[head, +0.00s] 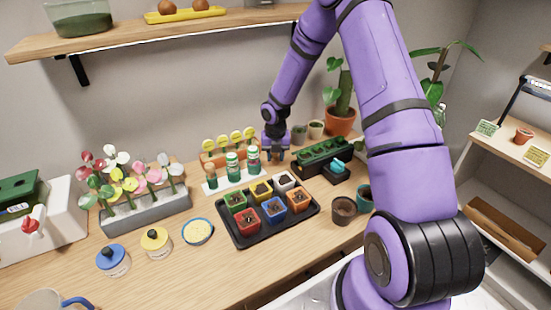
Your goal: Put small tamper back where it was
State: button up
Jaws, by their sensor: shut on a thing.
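My gripper (275,151) points down behind the seedling tray, just right of a white strip with upright green-and-white bottles (232,166). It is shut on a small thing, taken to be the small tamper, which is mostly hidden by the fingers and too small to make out. I cannot tell whether that thing touches the tabletop. The white strip (221,186) also bears a brown-topped green piece (210,175) at its left end.
A black tray (259,238) of several colored pots lies in front. An orange rack with yellow discs (222,139) stands behind, left of the gripper. Flowers (130,180) stand left. Bare wood (190,275) shows at front.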

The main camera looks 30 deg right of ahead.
jog(key=shift+f, duration=0.6)
jog(key=shift+f, duration=0.1)
jog(key=o, duration=0.9)
